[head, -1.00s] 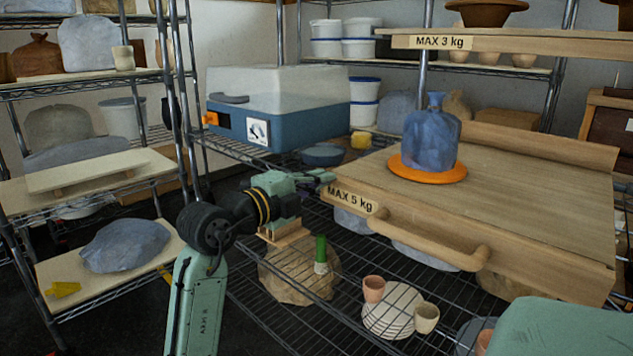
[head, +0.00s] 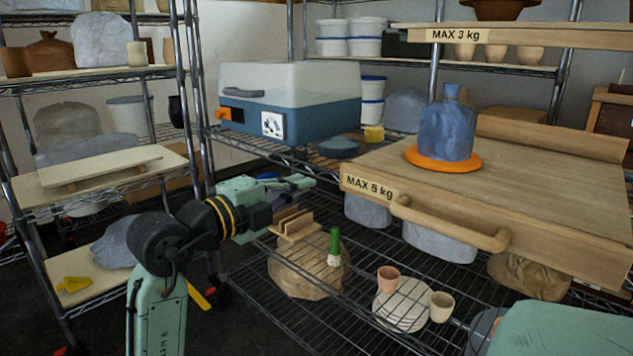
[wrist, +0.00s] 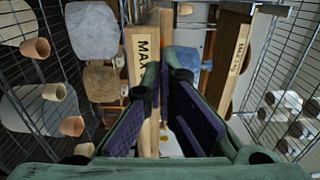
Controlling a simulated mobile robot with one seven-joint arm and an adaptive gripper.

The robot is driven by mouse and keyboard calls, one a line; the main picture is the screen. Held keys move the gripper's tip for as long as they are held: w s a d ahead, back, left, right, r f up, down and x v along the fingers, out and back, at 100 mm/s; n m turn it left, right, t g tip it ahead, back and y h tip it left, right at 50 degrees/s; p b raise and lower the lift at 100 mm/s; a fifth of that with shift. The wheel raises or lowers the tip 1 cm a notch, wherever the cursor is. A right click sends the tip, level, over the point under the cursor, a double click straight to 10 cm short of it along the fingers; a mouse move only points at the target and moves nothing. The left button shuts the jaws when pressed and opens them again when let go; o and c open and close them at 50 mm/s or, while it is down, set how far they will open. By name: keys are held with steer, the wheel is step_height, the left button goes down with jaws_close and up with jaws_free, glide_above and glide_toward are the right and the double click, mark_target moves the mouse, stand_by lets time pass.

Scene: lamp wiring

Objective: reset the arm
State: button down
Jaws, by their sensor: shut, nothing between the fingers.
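My gripper (head: 308,183) is shut and empty, with its fingers pointing right, just left of the front left corner of the wooden pull-out board (head: 560,205) marked MAX 5 kg. A small gap shows between the fingertips and the board in the head view. In the wrist view my gripper (wrist: 166,72) shows its dark purple finger pads, with the board's label (wrist: 143,55) beyond them. My arm is bent at a dark joint at the lower left. A blue bottle-like vase (head: 446,130) stands upright on an orange disc (head: 442,162) on the board.
A blue case with a pale lid (head: 290,100) sits behind my gripper. Below are a small wooden rack (head: 296,224), a green-handled tool (head: 334,245) and cups (head: 441,306) on the wire shelf. A shelving unit with boards (head: 95,180) stands at left.

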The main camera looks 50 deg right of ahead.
steer(key=shift+a, duration=1.35)
